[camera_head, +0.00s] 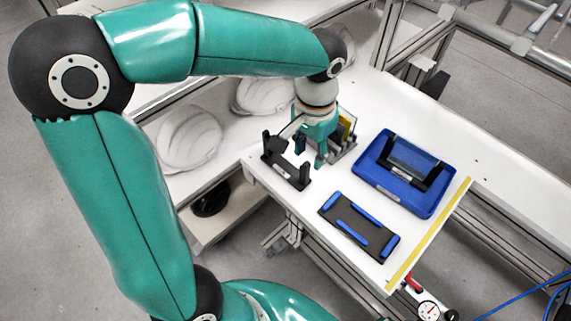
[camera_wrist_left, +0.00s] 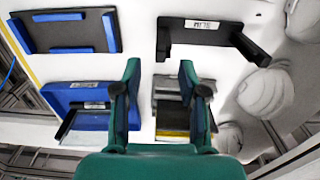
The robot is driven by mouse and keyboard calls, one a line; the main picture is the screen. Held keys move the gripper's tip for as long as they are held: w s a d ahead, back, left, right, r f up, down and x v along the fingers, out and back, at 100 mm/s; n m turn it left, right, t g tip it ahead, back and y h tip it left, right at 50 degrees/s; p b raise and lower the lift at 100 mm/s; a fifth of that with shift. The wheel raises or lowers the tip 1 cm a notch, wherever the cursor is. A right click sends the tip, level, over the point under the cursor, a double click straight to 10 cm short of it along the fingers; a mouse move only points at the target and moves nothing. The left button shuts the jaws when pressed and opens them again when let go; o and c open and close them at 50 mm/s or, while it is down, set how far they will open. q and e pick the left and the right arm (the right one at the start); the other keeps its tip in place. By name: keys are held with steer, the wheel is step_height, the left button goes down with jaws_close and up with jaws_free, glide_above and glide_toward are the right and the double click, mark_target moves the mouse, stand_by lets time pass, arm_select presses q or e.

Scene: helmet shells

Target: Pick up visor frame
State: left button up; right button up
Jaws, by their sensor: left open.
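A black U-shaped frame with two upright ends and a pale label (camera_head: 288,172) stands near the left edge of the white table. It also shows in the left wrist view (camera_wrist_left: 200,36), ahead of the fingers and to the right. A second black frame (camera_head: 410,178) with a clear pane lies in the blue tray (camera_head: 376,188); I cannot tell which one is the visor frame. My left gripper (camera_head: 310,152) is open and points down, just behind and right of the labelled frame. My right gripper is not in view.
A holder with grey and yellow upright plates (camera_head: 347,140) stands beside and partly behind my left gripper. A black plate with blue strips (camera_head: 358,225) lies at the front. White helmet shells (camera_head: 188,138) sit on the left shelf. The table's right-rear part is clear.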

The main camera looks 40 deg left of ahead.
mark_target(306, 172)
arm_select(q)
steer(key=shift+s+f, duration=0.15)
steer(key=shift+f, duration=1.55)
steer(key=shift+s+f, duration=0.15)
steer(key=shift+f, duration=1.55)
steer(key=shift+c, duration=0.2)
jaws_close()
